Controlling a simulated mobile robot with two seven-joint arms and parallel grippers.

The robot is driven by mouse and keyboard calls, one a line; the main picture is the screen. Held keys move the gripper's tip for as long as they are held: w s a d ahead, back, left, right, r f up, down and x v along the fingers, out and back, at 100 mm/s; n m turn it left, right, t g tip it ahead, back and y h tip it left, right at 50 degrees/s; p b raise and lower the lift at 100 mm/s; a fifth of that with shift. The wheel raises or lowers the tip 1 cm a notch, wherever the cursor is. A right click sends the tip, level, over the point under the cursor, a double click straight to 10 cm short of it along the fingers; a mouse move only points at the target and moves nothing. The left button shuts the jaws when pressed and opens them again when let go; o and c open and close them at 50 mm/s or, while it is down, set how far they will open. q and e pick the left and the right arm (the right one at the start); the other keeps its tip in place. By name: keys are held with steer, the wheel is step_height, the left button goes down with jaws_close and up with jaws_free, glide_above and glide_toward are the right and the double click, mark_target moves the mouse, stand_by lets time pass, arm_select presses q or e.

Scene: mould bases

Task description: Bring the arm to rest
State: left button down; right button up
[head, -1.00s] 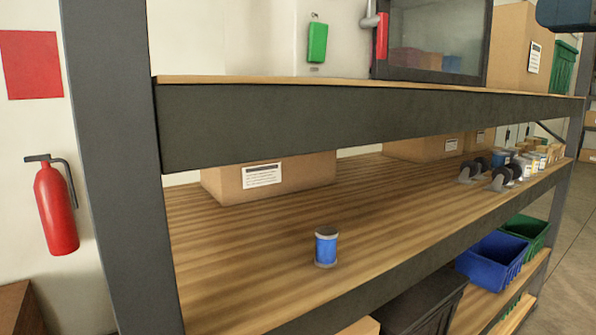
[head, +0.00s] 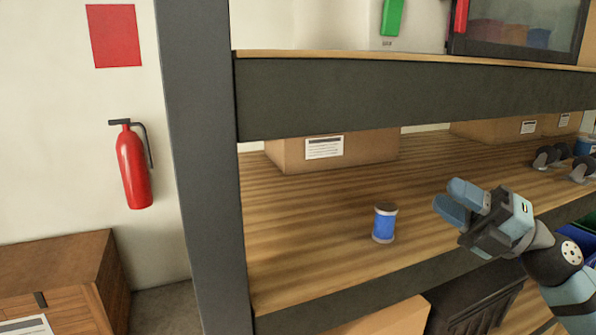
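My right gripper (head: 457,203) is in the head view at the right, in front of the shelf's middle board. Its two blue-grey fingers point left, with a narrow dark gap showing between them and nothing seen in it. A blue spool with grey ends (head: 384,223) stands upright on the wooden board (head: 310,240), left of the fingertips and apart from them. My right arm (head: 560,262) comes in from the lower right. My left gripper is not in view.
A dark grey shelf post (head: 200,170) stands left of the board. Cardboard boxes (head: 370,152) sit at the back. Casters (head: 548,157) stand at the far right. A fire extinguisher (head: 134,168) hangs on the wall above a wooden cabinet (head: 60,270). The board around the spool is clear.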

step_height(320, 180, down, 28)
steer(key=s+d+m+t+h, duration=0.1)
steer(key=m+t+h, duration=1.05)
steer(key=m, duration=1.15)
steer(key=s+a+f+m+g+h, duration=0.2)
steer(key=s+f+m+g+h, duration=0.1)
steer(key=s+f, duration=0.6)
steer(key=s+a+f+m+g+h+p, duration=0.1)
steer(key=s+f+m+g, duration=0.4)
steer(key=s+f, duration=0.5)
step_height(320, 180, down, 7)
steer(key=shift+s+a+r+g+h, duration=0.15)
steer(key=shift+s+a+g+h, duration=0.15)
steer(key=shift+a+g+h, duration=0.7)
steer(key=shift+d, duration=0.2)
